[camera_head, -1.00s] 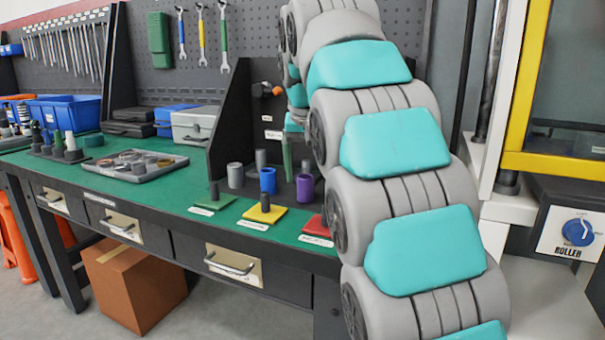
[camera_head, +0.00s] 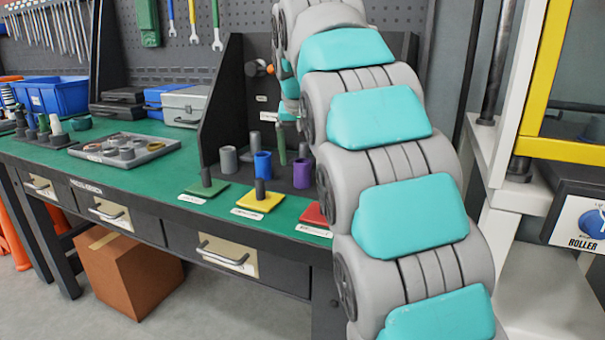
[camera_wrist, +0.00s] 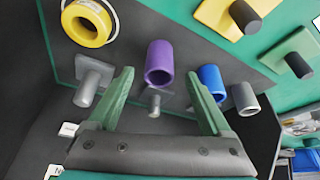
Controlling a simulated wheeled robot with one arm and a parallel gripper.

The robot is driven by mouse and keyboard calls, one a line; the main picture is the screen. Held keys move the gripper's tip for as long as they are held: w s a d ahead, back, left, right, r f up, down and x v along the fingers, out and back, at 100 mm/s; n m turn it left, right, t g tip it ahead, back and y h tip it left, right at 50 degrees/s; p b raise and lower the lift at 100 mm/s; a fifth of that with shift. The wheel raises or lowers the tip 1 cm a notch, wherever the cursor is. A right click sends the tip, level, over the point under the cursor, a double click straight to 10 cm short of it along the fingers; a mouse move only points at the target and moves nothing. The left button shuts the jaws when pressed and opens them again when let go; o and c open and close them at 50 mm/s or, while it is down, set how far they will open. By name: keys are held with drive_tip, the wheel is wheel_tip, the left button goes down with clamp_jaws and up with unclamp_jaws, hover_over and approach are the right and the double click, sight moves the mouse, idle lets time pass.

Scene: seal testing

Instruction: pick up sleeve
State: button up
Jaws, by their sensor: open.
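Three hollow sleeves stand in a row on the bench beside the dark divider: a grey sleeve (camera_head: 228,160), a blue sleeve (camera_head: 262,165) and a purple sleeve (camera_head: 302,174). In the wrist view the purple sleeve (camera_wrist: 159,62) shows between the tips of my open gripper (camera_wrist: 160,74), apparently beyond them. The blue sleeve (camera_wrist: 211,80) is just right of the right finger, and the grey sleeve (camera_wrist: 244,98) is further right. My gripper (camera_head: 283,148) is mostly hidden behind my arm in the head view; a green finger shows near the blue and purple sleeves.
Pegs stand on a green plate (camera_head: 206,190), a yellow plate (camera_head: 260,201) and a red plate (camera_head: 313,214) in front. Grey posts (camera_wrist: 91,82) rise near the fingers, beside a yellow ring (camera_wrist: 87,22). A tray (camera_head: 160,153) lies to the left.

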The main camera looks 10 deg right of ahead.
sight(303, 165)
drive_tip(key=shift+x, duration=1.7)
clamp_jaws()
